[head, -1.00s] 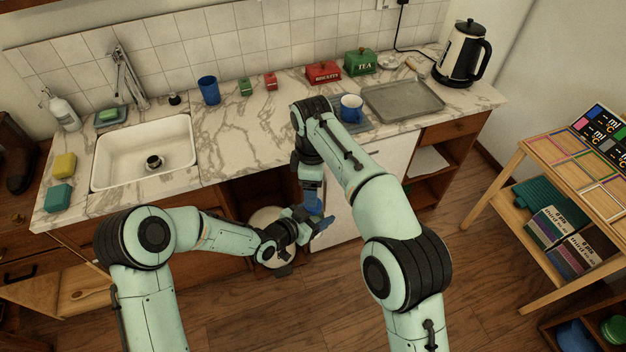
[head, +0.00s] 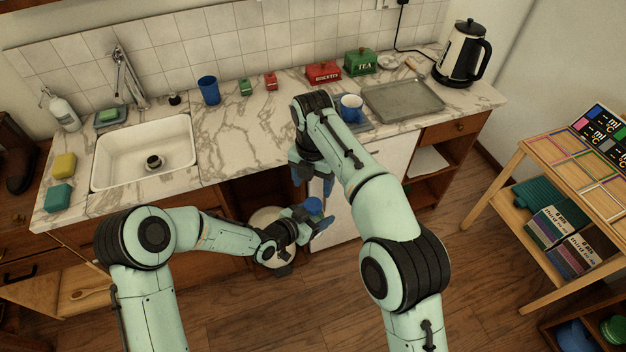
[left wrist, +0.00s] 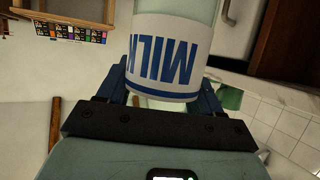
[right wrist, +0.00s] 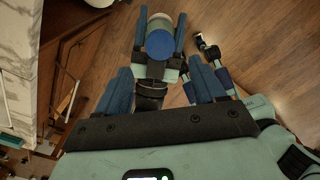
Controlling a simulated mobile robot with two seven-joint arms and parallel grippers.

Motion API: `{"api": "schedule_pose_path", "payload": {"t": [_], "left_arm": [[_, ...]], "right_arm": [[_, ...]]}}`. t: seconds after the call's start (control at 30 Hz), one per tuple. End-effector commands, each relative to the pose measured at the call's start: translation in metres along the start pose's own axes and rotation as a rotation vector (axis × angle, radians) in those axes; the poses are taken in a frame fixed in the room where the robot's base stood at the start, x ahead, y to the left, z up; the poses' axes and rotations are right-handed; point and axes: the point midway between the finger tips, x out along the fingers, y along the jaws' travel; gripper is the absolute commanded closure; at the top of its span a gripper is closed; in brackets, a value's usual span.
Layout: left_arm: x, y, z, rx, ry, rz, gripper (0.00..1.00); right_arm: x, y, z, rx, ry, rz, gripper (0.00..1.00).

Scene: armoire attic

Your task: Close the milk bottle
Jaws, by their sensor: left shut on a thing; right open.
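The milk bottle (left wrist: 165,55) is clear glass with a white band and blue MILK lettering, large in the left wrist view. My left gripper (head: 312,221) is shut around its body, in front of the lower cabinets. A round blue cap (right wrist: 159,43) covers the bottle's top in the right wrist view; it also shows in the head view (head: 313,205). I cannot tell how tightly it is seated. My right gripper (right wrist: 160,70) is open and empty, just above the cap and apart from it. The arms hide much of the bottle in the head view.
The marble counter (head: 255,135) with a white sink (head: 145,150) lies behind the arms. A blue mug (head: 351,108) and a metal tray (head: 402,100) stand on it. A round pale object (head: 265,218) is in the open cabinet below.

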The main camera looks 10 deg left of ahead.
Motion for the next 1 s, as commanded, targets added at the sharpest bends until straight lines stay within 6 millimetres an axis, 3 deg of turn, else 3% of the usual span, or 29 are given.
{"api": "schedule_pose_path", "payload": {"t": [0.23, 0.7, 1.0], "left_arm": [[0.0, 0.0, -0.001, 0.001, 0.002, 0.0, 1.0], [0.0, 0.0, -0.001, 0.001, 0.002, 0.0, 1.0], [0.0, 0.0, -0.001, 0.001, 0.002, 0.0, 1.0]], "right_arm": [[0.01, 0.0, 0.0, 0.001, 0.001, -0.003, 0.31], [0.074, 0.0, 0.0, 0.001, 0.001, -0.002, 0.31], [0.08, 0.0, 0.0, 0.002, 0.0, 0.0, 0.31]]}}
